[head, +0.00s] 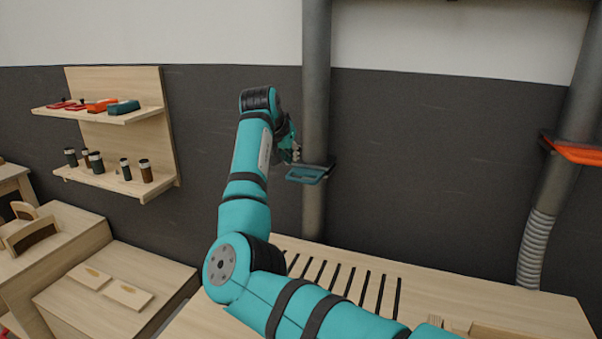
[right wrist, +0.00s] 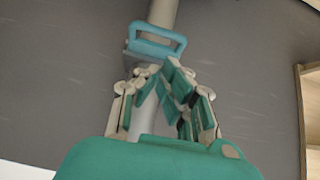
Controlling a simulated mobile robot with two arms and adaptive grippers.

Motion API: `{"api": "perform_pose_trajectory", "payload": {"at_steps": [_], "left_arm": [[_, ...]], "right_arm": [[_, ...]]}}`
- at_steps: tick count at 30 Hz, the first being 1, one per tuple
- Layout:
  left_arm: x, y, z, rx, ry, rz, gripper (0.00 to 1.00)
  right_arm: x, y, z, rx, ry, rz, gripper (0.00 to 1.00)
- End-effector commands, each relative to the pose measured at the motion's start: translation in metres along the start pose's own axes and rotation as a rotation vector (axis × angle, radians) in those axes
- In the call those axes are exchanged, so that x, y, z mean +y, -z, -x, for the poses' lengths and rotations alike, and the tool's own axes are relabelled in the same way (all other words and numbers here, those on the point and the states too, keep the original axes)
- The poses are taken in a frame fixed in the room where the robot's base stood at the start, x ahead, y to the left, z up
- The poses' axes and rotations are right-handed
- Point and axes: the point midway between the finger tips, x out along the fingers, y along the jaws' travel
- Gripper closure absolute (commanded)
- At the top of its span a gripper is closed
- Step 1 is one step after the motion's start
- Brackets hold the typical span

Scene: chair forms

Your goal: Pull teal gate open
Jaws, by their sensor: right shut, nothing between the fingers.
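The teal gate (head: 306,174) is a flat plate with a loop handle, set across a grey vertical pipe (head: 316,80). It sticks out to the left and front of the pipe. In the right wrist view the gate's handle (right wrist: 158,46) shows just beyond my fingertips. My right gripper (head: 294,152) is at the gate's left side, slightly above it in the head view. In the right wrist view the fingers (right wrist: 158,72) are drawn together with nothing held. Whether the fingertips touch the gate I cannot tell. My left gripper is out of view.
A slatted wooden bench (head: 445,300) lies below the pipe. An orange gate (head: 575,150) sits on another pipe at the right. A wooden wall rack (head: 160,130) with small tools and dark cylinders is at the left. The wall between the pipes is clear.

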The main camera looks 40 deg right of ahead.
Motion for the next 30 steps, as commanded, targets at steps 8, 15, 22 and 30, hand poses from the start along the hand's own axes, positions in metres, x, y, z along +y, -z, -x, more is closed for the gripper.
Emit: {"api": "perform_pose_trajectory", "payload": {"at_steps": [8, 15, 22, 30], "left_arm": [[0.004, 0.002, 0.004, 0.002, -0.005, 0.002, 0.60], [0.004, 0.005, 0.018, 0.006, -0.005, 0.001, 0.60], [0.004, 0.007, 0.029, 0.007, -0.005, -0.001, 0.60], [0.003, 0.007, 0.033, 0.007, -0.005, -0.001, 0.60]], "right_arm": [[0.000, 0.001, -0.006, -0.001, -0.001, 0.000, 1.00], [0.001, 0.002, -0.045, -0.003, -0.003, 0.002, 1.00], [0.001, 0.002, -0.083, -0.001, -0.002, 0.002, 1.00], [0.000, 0.000, -0.100, 0.000, 0.000, 0.000, 1.00]]}}
